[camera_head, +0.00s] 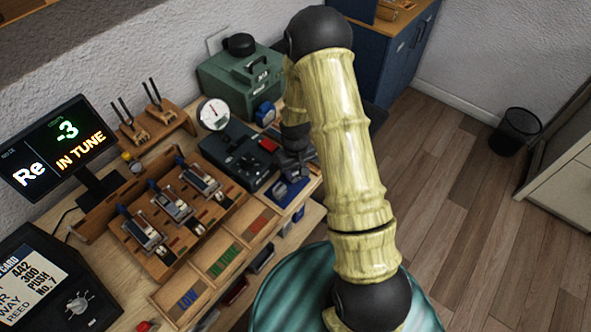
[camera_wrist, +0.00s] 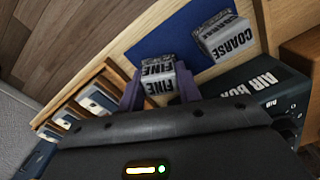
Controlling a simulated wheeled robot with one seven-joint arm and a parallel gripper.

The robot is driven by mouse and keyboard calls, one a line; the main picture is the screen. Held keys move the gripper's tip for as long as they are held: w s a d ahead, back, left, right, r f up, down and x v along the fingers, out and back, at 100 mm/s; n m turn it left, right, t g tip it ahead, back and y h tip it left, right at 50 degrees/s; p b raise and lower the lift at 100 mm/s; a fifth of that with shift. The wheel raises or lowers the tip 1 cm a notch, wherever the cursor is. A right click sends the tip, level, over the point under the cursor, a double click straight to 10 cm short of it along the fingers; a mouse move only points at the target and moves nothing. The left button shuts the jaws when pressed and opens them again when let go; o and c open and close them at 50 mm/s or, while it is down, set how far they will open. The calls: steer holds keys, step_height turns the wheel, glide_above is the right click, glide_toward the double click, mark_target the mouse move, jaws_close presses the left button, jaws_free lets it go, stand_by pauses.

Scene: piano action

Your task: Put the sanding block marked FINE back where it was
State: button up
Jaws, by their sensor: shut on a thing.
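The FINE sanding block (camera_wrist: 155,75), light grey with black lettering, is between the two fingers of my gripper (camera_wrist: 160,88) in the wrist view. My gripper is shut on it. The block is over or at the edge of a blue mat (camera_wrist: 180,42); I cannot tell whether it touches it. The COARSE block (camera_wrist: 226,40) sits on the mat to the right, apart from the FINE block.
The dark air box (camera_wrist: 262,88) stands close to my gripper's right in the wrist view. A wooden rack (camera_wrist: 85,100) with several compartments lies to the left. In the head view, a dial gauge (camera_head: 213,114) and a green case (camera_head: 240,80) stand behind.

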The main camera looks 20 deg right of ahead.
mark_target(296, 171)
steer(key=shift+f, duration=0.15)
steer(key=o, duration=1)
steer(key=shift+o, duration=0.2)
step_height(296, 171, up, 12)
steer(key=b, duration=0.1)
steer(key=shift+r, duration=0.25)
steer(key=s+r+m+t, duration=0.2)
steer(key=s+r, duration=0.7)
steer(key=s, duration=0.5)
steer(key=shift+s+m+t, duration=0.15)
steer(key=shift+m+t, duration=0.15)
